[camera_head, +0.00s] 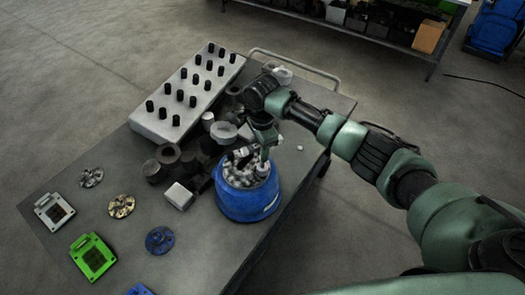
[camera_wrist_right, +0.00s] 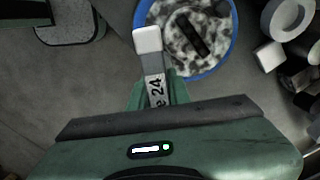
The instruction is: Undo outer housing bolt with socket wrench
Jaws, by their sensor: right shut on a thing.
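The blue round housing (camera_head: 247,205) stands on the table near its right edge, with a mottled grey-white inside. It also shows at the top of the right wrist view (camera_wrist_right: 229,50), with a dark bar across its middle. My right gripper (camera_head: 264,153) is above the housing, its fingers pointing down. In the right wrist view it is shut on a grey wrench (camera_wrist_right: 156,84) marked "24", whose pale end (camera_wrist_right: 148,40) overlaps the housing's near rim in the picture. I cannot tell whether it touches. The outer bolt cannot be made out. My left gripper is not in view.
On the table (camera_head: 130,180), a pale rack (camera_head: 188,100) with several black pegs stands at the back left. Dark cylinders and a white block (camera_head: 179,195) sit left of the housing. A green square part (camera_head: 92,256) and round flanges lie at the front left.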

